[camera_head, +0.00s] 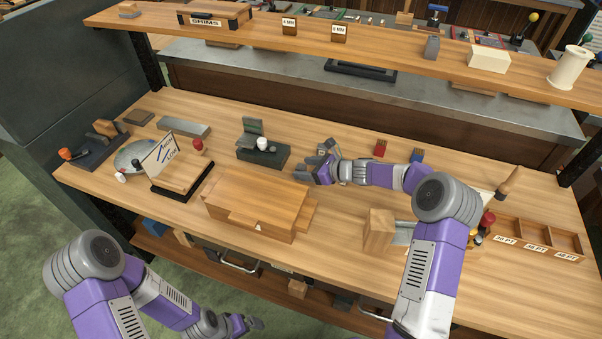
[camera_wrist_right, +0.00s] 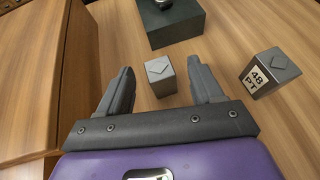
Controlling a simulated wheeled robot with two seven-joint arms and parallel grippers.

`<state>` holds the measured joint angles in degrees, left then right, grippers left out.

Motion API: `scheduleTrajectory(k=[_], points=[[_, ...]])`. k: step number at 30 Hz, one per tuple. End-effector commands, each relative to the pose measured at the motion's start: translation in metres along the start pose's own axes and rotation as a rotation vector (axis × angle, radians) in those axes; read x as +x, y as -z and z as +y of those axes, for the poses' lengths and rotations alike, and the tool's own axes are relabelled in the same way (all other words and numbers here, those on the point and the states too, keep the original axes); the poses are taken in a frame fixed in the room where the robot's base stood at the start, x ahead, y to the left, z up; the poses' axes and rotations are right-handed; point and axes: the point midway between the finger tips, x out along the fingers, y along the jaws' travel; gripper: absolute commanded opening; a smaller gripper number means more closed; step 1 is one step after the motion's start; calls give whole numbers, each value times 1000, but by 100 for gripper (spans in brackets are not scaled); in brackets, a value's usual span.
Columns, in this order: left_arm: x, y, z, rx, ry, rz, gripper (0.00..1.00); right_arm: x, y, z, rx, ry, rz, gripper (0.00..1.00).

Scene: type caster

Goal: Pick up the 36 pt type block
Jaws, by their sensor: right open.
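In the right wrist view a small grey metal block (camera_wrist_right: 160,76) with a diamond mark on top stands on the wood between the fingers of my right gripper (camera_wrist_right: 159,66). The fingers are apart, with gaps on both sides of it. No size label shows on it, so I cannot read whether it is the 36 pt block. Another grey block, labelled 48 PT (camera_wrist_right: 268,73), stands to the right of the fingers. In the head view my right gripper (camera_head: 314,167) is over the middle of the bench and covers the nearer block. My left gripper (camera_head: 243,324) hangs low, below the bench front.
A dark block-shaped fixture (camera_head: 263,153) is left of my right gripper; a wooden case (camera_head: 255,198) is in front. A tray with labelled compartments (camera_head: 537,236) is at the right.

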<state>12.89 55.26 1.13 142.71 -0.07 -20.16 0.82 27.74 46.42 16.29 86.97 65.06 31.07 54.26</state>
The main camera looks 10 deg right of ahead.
Motion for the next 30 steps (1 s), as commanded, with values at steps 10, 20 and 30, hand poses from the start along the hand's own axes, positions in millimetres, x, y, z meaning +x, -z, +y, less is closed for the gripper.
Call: scheduleTrajectory(k=[10,20,30], points=[[0,0,0,0,0,0,100,-1,0,0,0,0,0,26],[0,0,0,0,0,0,100,-1,-2,0,-1,0,-3,0],[-9,0,3,0,0,0,100,-9,-19,0,-5,1,-3,0]])
